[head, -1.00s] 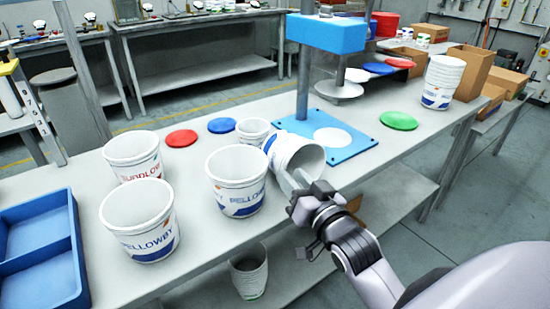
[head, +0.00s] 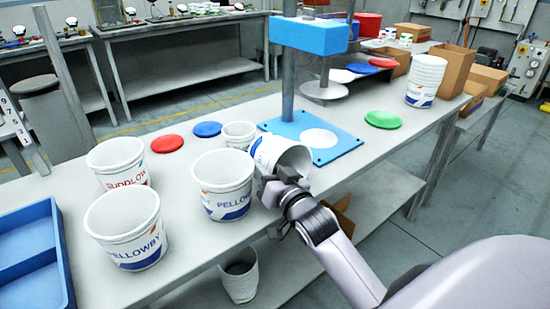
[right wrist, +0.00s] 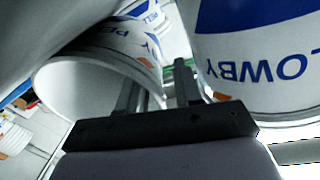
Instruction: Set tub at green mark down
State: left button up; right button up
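A white tub (head: 279,158) with a blue label is tilted beside the blue stand base, its mouth facing down to the right. My right gripper (head: 277,182) is at its rim; its fingertips are hidden in the head view. In the right wrist view the two fingers (right wrist: 158,90) stand apart, with the tilted tub's rim (right wrist: 80,58) between them and a gap beside the right finger. A green disc (head: 384,119) lies flat at the right of the table, clear of the tub. My left gripper is not in view.
A PELLOWBY tub (head: 222,184) stands close left of the tilted one; another (head: 125,228) and a SUDLOW tub (head: 118,163) stand further left. A small tub (head: 239,134) stands behind. The stand's blue base (head: 335,151) is close right. Bare table lies around the green disc.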

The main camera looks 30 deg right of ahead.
grip_shut()
